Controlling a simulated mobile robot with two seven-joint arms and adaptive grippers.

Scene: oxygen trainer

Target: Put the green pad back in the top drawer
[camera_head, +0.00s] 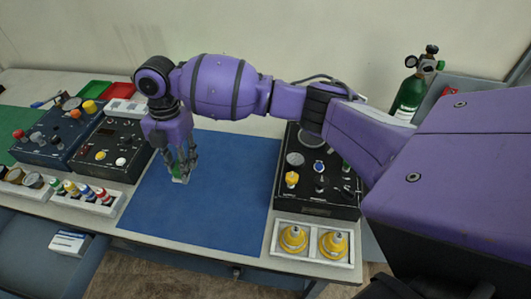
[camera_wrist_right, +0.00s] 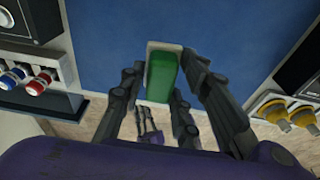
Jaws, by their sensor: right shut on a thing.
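My right gripper (camera_head: 181,172) is shut on the green pad (camera_wrist_right: 161,75) and holds it over the blue mat (camera_head: 235,180). The pad is a green block with a pale edge, and the wrist view shows it between the dark fingers (camera_wrist_right: 170,75). In the head view only a small part of it shows at the fingertips. A blue-grey drawer (camera_head: 30,265) appears pulled out at the lower left, with a small white box (camera_head: 70,243) in it. A small gripper-like shape, possibly my left gripper (camera_wrist_right: 146,120), shows low in the wrist view; its jaws are unclear.
Control boxes (camera_head: 45,140) and a tray of coloured connectors (camera_head: 88,195) stand left of the mat. A black panel (camera_head: 315,180) and a tray of yellow fittings (camera_head: 313,243) stand right. A green cylinder (camera_head: 408,95) is behind my right arm. Much of the mat is clear.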

